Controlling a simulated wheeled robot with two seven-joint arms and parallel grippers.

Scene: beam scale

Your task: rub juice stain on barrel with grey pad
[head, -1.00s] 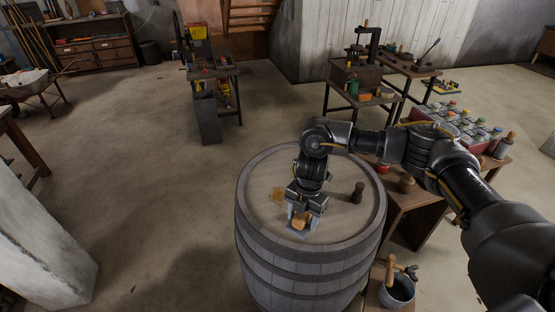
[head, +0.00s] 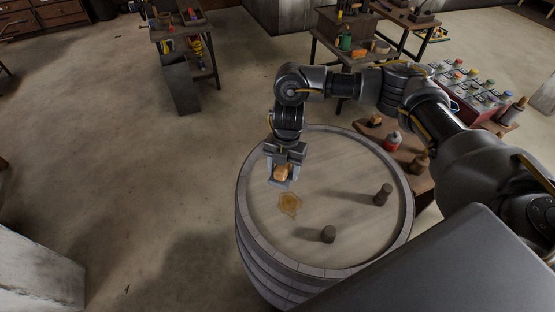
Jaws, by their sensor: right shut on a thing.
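The wooden barrel (head: 345,170) stands upright in the middle of the head view, its round top facing up. The juice stain (head: 289,204) is an amber-brown patch on the left part of the top. My right gripper (head: 283,174) is shut on the grey pad (head: 280,183), which has a tan block on it between the fingers. The pad is just behind the stain, near the barrel's back-left rim. I cannot tell if it touches the top. The stain is uncovered. My left gripper is not in view.
Two dark stoppers stand on the barrel top, one at the right (head: 382,194) and one at the front (head: 328,234). A side table behind the barrel's right holds a red-and-white bottle (head: 393,141) and a brown bottle (head: 420,163). A red crate (head: 470,108) holds several jars. Floor at left is clear.

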